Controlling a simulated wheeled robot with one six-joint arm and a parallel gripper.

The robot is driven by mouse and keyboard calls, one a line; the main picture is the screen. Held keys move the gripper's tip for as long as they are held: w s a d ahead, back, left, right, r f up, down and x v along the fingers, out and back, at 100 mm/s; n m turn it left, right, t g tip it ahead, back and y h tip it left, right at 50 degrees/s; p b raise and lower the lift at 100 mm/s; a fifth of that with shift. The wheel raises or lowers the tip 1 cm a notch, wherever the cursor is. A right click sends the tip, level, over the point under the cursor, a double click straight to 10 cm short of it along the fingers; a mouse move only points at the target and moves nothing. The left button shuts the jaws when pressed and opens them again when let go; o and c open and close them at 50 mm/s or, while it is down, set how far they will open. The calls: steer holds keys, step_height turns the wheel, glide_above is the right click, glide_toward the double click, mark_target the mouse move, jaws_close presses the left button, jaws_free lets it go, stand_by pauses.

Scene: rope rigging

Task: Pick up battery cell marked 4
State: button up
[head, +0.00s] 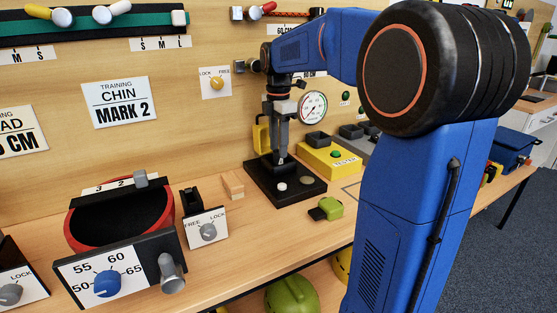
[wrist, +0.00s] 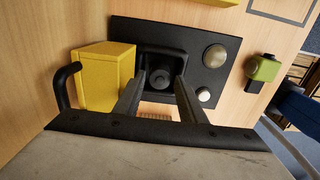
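My gripper (head: 281,155) points down over a black base plate (head: 305,191) in the head view. In the wrist view its two fingers (wrist: 158,92) are apart, one on each side of a dark round piece (wrist: 160,78) in a black holder (wrist: 179,62) on the plate (wrist: 215,85). I cannot tell whether the fingers touch it. No number 4 is legible in either view, so I cannot tell whether this piece is the battery cell marked 4.
A yellow block (wrist: 104,77) with a black handle stands close left of the fingers in the wrist view. A green-and-black piece (head: 327,208) lies right of the plate. A yellow tester box (head: 330,158) stands behind. Bare wood lies in front.

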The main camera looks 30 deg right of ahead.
steer(key=shift+f, duration=0.35)
steer(key=shift+c, duration=0.3)
steer(key=c, duration=0.8)
